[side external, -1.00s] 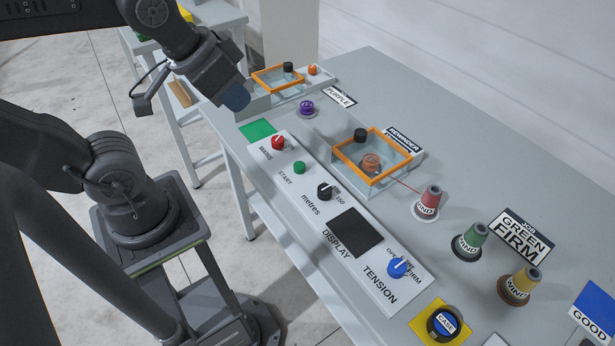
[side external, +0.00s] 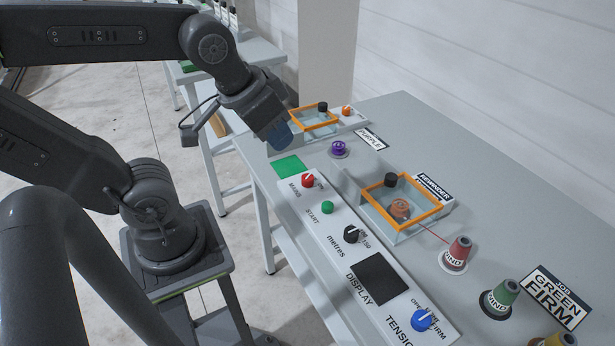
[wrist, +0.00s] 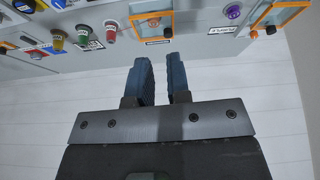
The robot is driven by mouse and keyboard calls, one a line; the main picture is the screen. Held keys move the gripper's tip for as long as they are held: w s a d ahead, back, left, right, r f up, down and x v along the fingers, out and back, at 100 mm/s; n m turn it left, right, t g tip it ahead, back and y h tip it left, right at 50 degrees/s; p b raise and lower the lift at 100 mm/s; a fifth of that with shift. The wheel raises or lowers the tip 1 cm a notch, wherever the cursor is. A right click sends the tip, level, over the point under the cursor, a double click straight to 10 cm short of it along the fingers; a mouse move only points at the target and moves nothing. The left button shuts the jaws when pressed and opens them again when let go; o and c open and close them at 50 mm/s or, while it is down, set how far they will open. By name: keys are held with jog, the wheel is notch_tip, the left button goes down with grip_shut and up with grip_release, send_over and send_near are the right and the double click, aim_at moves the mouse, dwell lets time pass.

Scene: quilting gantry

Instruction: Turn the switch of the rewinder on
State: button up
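The rewinder is marked by a black-and-white label (side external: 434,187) beside an orange-framed clear box (side external: 402,200) with a copper-coloured spool inside. A white control panel (side external: 330,226) runs along the table's near edge. On it are a red knob (side external: 308,181) marked MAINS with a white pointer, a green START button (side external: 327,207), a black metres knob (side external: 352,234) and a blue TENSION knob (side external: 421,319). The red knob's position words are too small to read. My gripper (side external: 284,142) hangs above the far end of the panel, touching nothing. The wrist view shows its two blue fingers (wrist: 158,66) apart and empty.
A second orange-framed box (side external: 314,118) and a purple spool (side external: 338,149) stand farther back. A red cone (side external: 457,254) and a green cone (side external: 497,299) stand to the right, near a GREEN FIRM sign (side external: 555,298). A green patch (side external: 290,167) lies below my gripper.

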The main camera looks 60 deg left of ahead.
aim_at(308, 177)
jog(key=o, duration=0.6)
jog(key=w+a+f+n+g, duration=0.2)
jog(key=w+a+f+n, duration=0.2)
jog(key=w+a+n, duration=0.2)
jog(key=shift+w+n+g+y, duration=0.3)
jog(key=shift+w+n, duration=0.7)
jog(key=shift+w, duration=0.1)
jog(key=shift+o, duration=0.9)
jog(key=w+a+f+n+g, duration=0.2)
jog(key=w+a+f+n, duration=0.3)
jog(key=a+f+n, duration=0.4)
jog(key=shift+w+g, duration=0.3)
jog(key=shift+g, duration=0.1)
notch_tip(308, 177, down, 14)
jog(key=shift+f, duration=0.1)
jog(key=shift+c, duration=0.3)
jog(key=c, duration=0.9)
